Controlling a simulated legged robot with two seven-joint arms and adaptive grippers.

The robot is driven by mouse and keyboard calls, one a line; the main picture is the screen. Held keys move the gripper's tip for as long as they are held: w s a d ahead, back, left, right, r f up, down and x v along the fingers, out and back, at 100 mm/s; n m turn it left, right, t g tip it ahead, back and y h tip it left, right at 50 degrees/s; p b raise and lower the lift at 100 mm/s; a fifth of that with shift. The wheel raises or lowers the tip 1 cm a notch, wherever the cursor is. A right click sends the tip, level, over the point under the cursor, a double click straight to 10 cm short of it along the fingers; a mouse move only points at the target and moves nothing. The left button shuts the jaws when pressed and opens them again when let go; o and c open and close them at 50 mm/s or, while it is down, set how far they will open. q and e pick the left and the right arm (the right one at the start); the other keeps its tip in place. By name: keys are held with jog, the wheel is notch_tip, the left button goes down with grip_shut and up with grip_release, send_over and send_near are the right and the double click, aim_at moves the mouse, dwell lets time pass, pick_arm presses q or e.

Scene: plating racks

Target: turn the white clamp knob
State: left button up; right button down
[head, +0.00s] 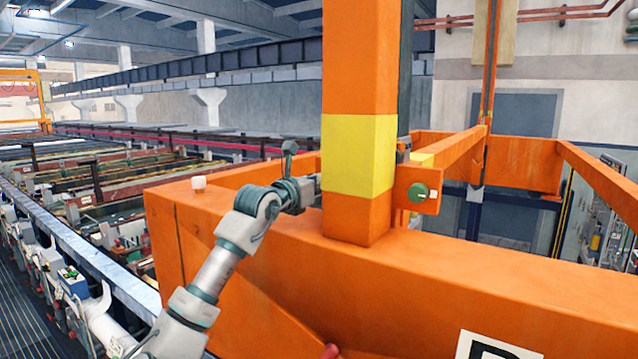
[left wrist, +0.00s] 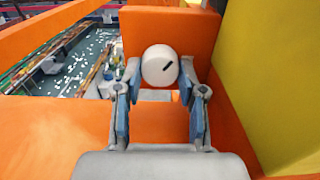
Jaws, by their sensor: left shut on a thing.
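The white clamp knob (left wrist: 158,65) is round, with a short dark slanted mark on its face. It sits in front of an orange plate in the left wrist view. My left gripper (left wrist: 160,70) has its fingertips on both sides of the knob and is shut on it. In the head view my left arm reaches to the post with the yellow band (head: 358,155), and the gripper's fingers and the held knob cannot be made out there. My right gripper is not in view.
The thick orange beam (head: 460,275) crosses below the post. A green knob (head: 418,192) is on an orange plate right of the post. The yellow face (left wrist: 270,80) is close on the wrist view's right.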

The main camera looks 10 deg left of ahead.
pick_arm(q)
jog(key=shift+s+d, duration=0.1)
jog(key=shift+d, duration=0.2)
jog(key=shift+a, duration=0.4)
jog(key=shift+m+p, duration=0.3)
jog(key=shift+m, duration=0.3)
jog(key=m+p, duration=0.2)
jog(key=m, duration=0.3)
jog(key=shift+r+m+p, duration=0.1)
jog(key=shift+m+p, duration=0.2)
jog(key=shift+p, duration=0.1)
jog(key=shift+w+m+p, duration=0.2)
jog(key=shift+m+p, duration=0.55)
jog(key=shift+m, duration=1.05)
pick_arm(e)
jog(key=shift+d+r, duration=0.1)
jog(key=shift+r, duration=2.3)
